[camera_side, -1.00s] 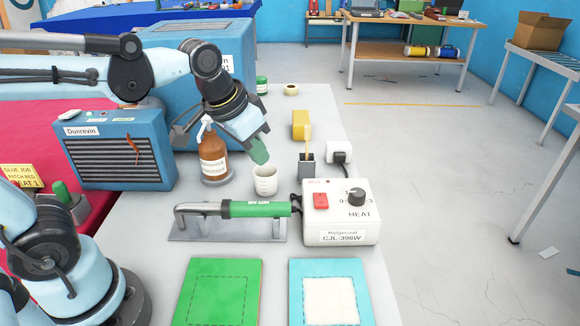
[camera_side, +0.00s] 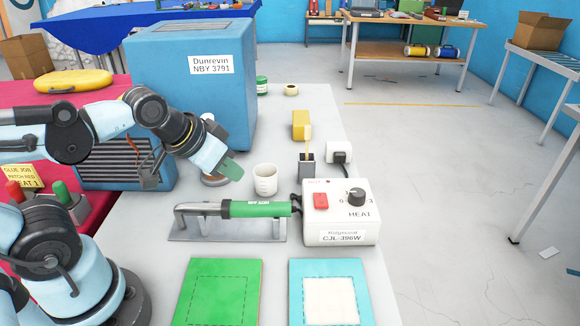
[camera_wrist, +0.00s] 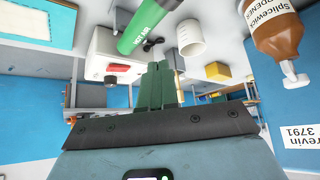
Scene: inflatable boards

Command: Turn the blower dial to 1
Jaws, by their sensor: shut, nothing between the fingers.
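The blower's white control box (camera_side: 352,225) stands on the grey bench in the side view. Its black dial (camera_side: 356,197) sits above the word HEAT, with 0 at its left; I cannot read its exact setting. A red switch (camera_side: 321,201) is left of the dial. The box also shows in the wrist view (camera_wrist: 105,45), upside down. The green-handled blower (camera_side: 256,209) rests on a metal stand left of the box. My gripper (camera_side: 231,170) has green fingers, shut and empty. It is in the air, left of the white cup and well left of the dial.
A white cup (camera_side: 265,179) and a dark holder with a brush (camera_side: 306,170) stand behind the blower. A brown bottle (camera_wrist: 275,30) is mostly hidden behind my wrist in the side view. Green and light-blue boards (camera_side: 218,290) lie in front.

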